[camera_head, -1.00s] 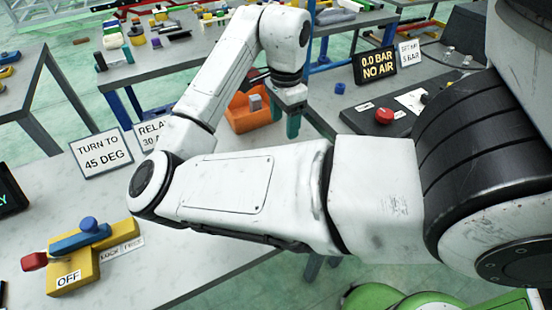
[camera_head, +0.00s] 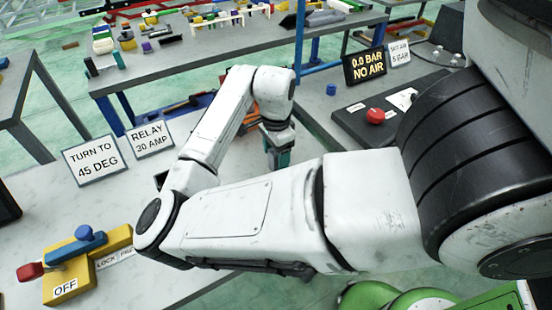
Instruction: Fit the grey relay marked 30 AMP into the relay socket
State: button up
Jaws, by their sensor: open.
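My gripper (camera_head: 279,155), with teal fingers, hangs pointing down from the wrist right of the picture's middle. It is open; I cannot see anything between its fingers. The grey relay does not show; my arm and wrist may hide it. Only a small orange patch of a bin (camera_head: 251,116) shows beside my wrist. A sign reading RELAY 30 AMP (camera_head: 152,139) stands on the near bench. A dark piece (camera_head: 160,180) peeks out behind my forearm; I cannot tell whether it is the relay socket.
A TURN TO 45 DEG sign (camera_head: 95,160) and a yellow valve block (camera_head: 85,262) with blue and red handles stand at left. A dark panel with a red button (camera_head: 375,116) is at right. The far table (camera_head: 205,58) holds many small items.

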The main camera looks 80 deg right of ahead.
jog(key=c, duration=1.1)
jog(key=shift+r, duration=0.2)
jog(key=shift+r, duration=0.2)
notch_tip(320, 180, up, 2)
jog(key=shift+r, duration=0.1)
jog(key=s+a+r, duration=0.2)
jog(key=a+r, duration=0.1)
jog(key=a, duration=0.1)
jog(key=s+a+r, duration=0.2)
jog(key=a+r, duration=0.1)
jog(key=a, duration=0.1)
jog(key=s+a+r+b, duration=0.1)
jog(key=s+a+r, duration=0.1)
jog(key=a+r, duration=0.2)
jog(key=shift+s+a+r, duration=0.1)
jog(key=shift+s+a, duration=0.1)
